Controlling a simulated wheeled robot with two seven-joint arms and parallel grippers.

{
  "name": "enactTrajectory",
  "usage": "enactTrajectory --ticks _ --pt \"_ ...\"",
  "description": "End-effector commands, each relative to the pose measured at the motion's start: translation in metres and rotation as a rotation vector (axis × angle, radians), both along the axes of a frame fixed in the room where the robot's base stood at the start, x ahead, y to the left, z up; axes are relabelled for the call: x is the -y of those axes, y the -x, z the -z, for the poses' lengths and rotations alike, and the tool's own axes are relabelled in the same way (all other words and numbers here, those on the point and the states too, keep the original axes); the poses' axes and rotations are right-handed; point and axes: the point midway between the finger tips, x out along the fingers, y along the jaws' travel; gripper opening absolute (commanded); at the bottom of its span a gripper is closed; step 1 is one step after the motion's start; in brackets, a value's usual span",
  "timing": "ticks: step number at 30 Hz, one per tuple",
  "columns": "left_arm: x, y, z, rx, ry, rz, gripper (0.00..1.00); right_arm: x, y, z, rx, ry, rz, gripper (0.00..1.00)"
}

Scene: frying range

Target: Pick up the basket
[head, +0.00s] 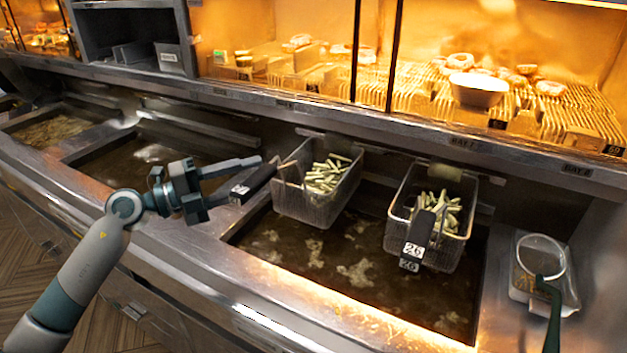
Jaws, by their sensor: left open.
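Two wire fry baskets holding pale green-yellow fries hang over the oil vat. The left basket (305,205) has a dark handle (259,180) with a white label, pointing left toward my gripper. The right basket (440,248) has a dark handle marked 26, pointing toward the front. My left gripper (247,178) is open, with its fingers pointing right at the left basket's handle. The handle's end appears to lie between or just beside the fingers; I cannot tell whether they touch it. My right gripper is out of view.
Dark oil with foam patches fills the vat (350,290). A steel front ledge (290,305) runs below it. A round skimmer with a green handle (553,315) rests in a tray at right. A lit food display (430,90) stands behind. Another vat (100,165) lies left.

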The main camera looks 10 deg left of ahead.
Motion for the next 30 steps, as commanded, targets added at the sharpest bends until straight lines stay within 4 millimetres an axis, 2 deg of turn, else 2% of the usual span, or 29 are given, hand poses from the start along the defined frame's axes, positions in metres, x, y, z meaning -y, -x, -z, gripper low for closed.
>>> enactTrajectory --ticks 6,12,27,28,30 --pt "0.022 -0.011 -0.009 0.000 0.002 0.001 0.41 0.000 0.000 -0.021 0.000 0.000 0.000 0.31" --pt "0.037 -0.022 -0.006 0.001 0.002 0.000 0.41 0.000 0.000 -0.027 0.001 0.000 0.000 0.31" --pt "0.039 -0.023 -0.004 0.000 0.000 0.000 0.41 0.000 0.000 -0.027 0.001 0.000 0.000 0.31" --pt "0.039 -0.023 -0.004 0.000 0.000 0.000 0.38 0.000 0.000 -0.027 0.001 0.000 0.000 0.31" --pt "0.039 -0.023 -0.004 0.000 0.000 0.000 0.21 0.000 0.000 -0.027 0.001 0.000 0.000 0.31"
